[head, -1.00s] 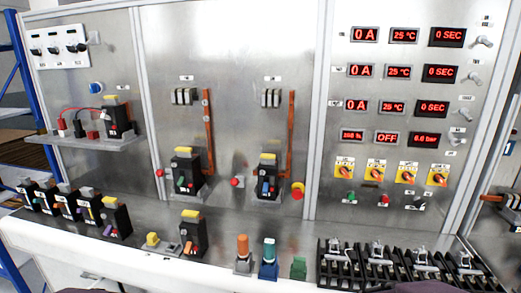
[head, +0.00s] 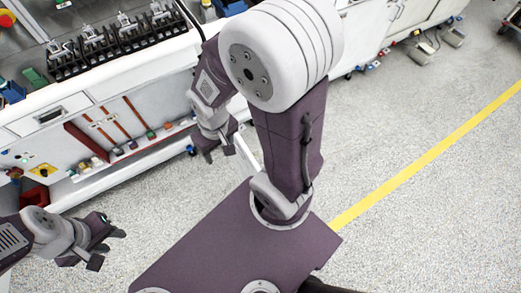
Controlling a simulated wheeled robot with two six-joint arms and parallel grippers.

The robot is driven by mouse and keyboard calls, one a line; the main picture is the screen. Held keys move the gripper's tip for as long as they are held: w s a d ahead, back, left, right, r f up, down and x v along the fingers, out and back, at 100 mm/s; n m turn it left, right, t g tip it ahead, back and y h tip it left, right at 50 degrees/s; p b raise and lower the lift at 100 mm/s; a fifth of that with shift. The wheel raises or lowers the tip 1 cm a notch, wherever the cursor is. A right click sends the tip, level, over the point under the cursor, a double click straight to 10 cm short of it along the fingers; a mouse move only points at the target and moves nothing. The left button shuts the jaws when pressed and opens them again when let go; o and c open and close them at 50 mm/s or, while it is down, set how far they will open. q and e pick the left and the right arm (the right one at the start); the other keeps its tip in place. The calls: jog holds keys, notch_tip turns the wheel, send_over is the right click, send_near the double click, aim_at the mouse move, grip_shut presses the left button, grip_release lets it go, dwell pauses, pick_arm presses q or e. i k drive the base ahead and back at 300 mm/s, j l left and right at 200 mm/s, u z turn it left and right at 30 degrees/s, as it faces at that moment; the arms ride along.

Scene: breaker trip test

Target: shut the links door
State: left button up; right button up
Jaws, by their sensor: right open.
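I cannot make out the links door for certain. The bench front has an open recess (head: 95,118) at left, with brown bars and several small coloured parts in or before it. A thin pale strip (head: 246,155) stands just right of my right gripper (head: 218,153); I cannot tell whether it is a door edge. My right gripper is open, pointing down in front of the bench, with nothing seen between its fingers. My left gripper (head: 108,248) is at lower left, apart from the bench front, its fingers spread and empty. My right arm hides part of the bench.
Black holders with metal clips (head: 130,40) stand in a row on the bench top. A drawer front (head: 50,116) is at left. The speckled floor (head: 420,120) is clear at right, crossed by a yellow line (head: 430,148).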

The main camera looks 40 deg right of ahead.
aim_at(249, 167)
jog(key=k+l, duration=0.1)
jog(key=l, duration=0.35)
jog(key=k+l, duration=0.15)
jog(key=l, duration=0.3)
jog(key=k+l, duration=0.1)
jog(key=l, duration=0.35)
jog(key=k+l, duration=0.1)
jog(key=l, duration=0.35)
jog(key=j+z, duration=0.2)
jog(key=z, duration=0.2)
